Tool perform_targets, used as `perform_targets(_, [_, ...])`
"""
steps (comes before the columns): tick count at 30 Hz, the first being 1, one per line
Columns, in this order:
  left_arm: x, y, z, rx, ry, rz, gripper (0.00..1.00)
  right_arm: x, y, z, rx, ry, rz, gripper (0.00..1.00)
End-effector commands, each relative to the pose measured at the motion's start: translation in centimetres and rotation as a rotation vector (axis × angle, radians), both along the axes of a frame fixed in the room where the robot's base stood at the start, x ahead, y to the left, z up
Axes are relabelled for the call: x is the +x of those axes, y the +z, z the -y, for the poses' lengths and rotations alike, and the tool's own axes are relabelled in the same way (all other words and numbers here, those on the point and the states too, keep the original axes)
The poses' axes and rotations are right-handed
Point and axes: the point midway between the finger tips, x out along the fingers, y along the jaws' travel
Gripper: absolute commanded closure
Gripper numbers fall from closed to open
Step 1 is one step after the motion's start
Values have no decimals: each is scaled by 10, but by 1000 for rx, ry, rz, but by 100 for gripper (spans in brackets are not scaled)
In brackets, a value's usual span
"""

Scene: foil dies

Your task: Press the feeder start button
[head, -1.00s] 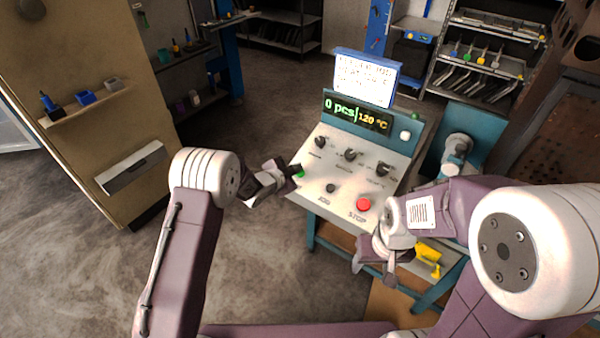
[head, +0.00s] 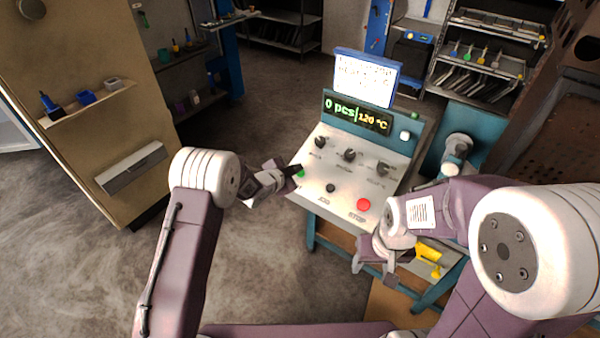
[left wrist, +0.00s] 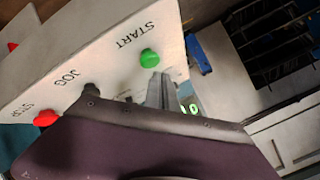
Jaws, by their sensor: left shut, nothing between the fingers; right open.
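The control panel (head: 342,192) stands in the middle of the head view, with three dark knobs along its upper part. The green START button (left wrist: 149,58) is in plain sight in the left wrist view. In the head view only part of the green button (head: 300,174) shows beside my left fingertips. My left gripper (head: 294,170) is shut and empty, its tips close to the button; in the left wrist view the tips (left wrist: 161,80) appear just below it. I cannot tell whether they touch it. My right gripper (head: 375,275) is open and empty at the panel's front right.
A red STOP button (head: 363,204) and a dark JOG button (head: 330,188) are on the same panel. A display (head: 357,115) above reads 0 pcs and 120 °C. A yellow part (head: 428,255) lies near my right gripper. Open floor is left of the panel.

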Motion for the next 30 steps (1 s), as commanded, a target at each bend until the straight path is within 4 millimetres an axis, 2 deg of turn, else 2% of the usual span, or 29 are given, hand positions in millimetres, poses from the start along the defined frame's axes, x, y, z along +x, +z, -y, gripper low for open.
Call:
perform_targets(9, [2,-9,2,0,-1,1,100,0,-10,0,0,0,0,41])
perform_targets(30, [3,-12,2,0,0,0,100,0,-13,0,0,0,0,41])
